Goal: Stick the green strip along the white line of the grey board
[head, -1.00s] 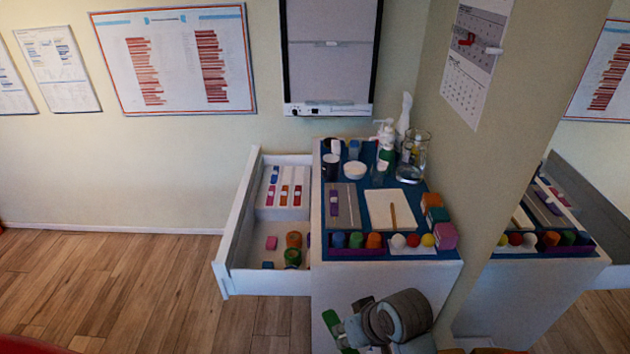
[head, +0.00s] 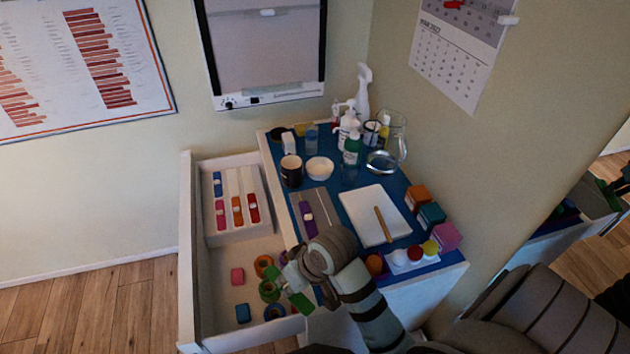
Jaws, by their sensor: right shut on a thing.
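The green strip (head: 302,302) is held in my right gripper (head: 293,284), which is shut on it at the front left of the cabinet top, above the drawer's right edge. The grey board (head: 319,196) lies on the blue mat, beyond my right gripper. Its white line is partly visible, and my right wrist hides the board's near end. A purple strip (head: 307,217) lies on the board's left part. My left gripper is not in view.
The open white drawer (head: 187,240) holds coloured strips and tape rolls. A notepad (head: 366,212) with a pencil (head: 383,224) lies right of the board. Coloured blocks (head: 432,216) line the right edge. Bottles and a glass jug (head: 391,140) stand behind. A mirror is at right.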

